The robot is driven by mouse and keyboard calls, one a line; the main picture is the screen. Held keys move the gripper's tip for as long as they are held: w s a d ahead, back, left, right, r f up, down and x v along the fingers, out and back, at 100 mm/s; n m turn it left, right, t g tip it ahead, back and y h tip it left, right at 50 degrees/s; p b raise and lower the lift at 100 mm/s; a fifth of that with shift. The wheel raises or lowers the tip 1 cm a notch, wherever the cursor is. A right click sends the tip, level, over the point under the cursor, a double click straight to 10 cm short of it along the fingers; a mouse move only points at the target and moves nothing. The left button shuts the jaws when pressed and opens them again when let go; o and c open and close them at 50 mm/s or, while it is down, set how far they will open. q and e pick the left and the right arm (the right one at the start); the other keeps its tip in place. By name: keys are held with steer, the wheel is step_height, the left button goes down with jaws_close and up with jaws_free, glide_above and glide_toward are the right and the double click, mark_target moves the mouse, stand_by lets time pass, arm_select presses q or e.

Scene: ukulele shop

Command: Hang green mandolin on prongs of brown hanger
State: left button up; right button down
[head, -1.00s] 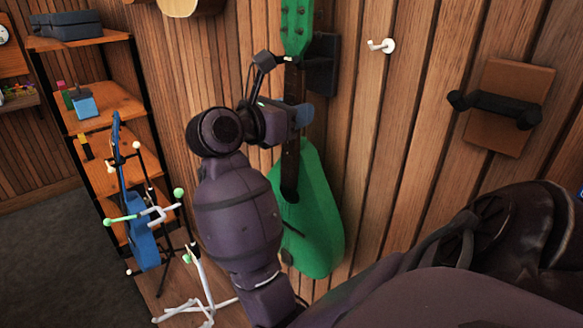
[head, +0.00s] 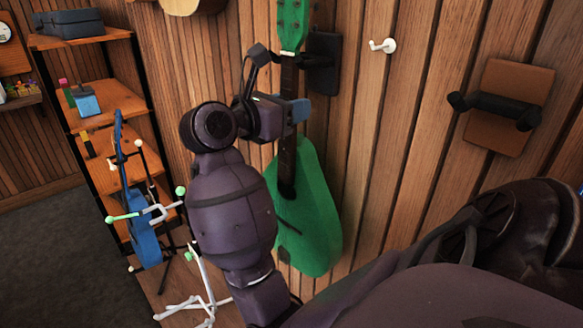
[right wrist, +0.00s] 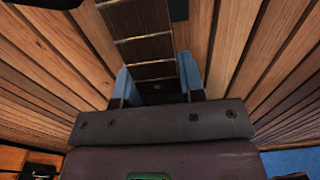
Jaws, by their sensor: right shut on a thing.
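The green mandolin (head: 308,215) hangs upright in front of the wood-plank wall in the head view, its green headstock (head: 292,22) at the top edge. My right gripper (head: 291,112) is shut on its dark neck. In the right wrist view, the fretted neck (right wrist: 147,45) lies between the blue fingers (right wrist: 157,85). The brown hanger (head: 497,78) is on the wall at the right, a brown block with two black prongs. It is empty and well apart from the mandolin. My left gripper is not in view.
A black hanger (head: 322,65) is on the wall just right of the mandolin's neck. A white hook (head: 383,46) sits between it and the brown hanger. A blue instrument (head: 142,225) on a stand and a shelf (head: 105,105) are at the left. Bare wall lies below the hook.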

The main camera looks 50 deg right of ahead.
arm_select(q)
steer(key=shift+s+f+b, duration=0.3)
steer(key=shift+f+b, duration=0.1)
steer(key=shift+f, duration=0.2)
arm_select(e)
steer(key=a, duration=0.4)
steer(key=shift+w+r, duration=0.1)
steer(key=shift+w, duration=0.1)
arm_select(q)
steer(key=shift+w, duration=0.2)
arm_select(e)
steer(key=shift+a, duration=0.1)
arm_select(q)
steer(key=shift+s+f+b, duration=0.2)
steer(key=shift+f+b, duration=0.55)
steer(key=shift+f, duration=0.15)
arm_select(e)
steer(key=shift+w+a, duration=0.2)
steer(key=shift+a, duration=1.2)
steer(key=shift+w+a, duration=0.15)
steer(key=shift+a, duration=1.25)
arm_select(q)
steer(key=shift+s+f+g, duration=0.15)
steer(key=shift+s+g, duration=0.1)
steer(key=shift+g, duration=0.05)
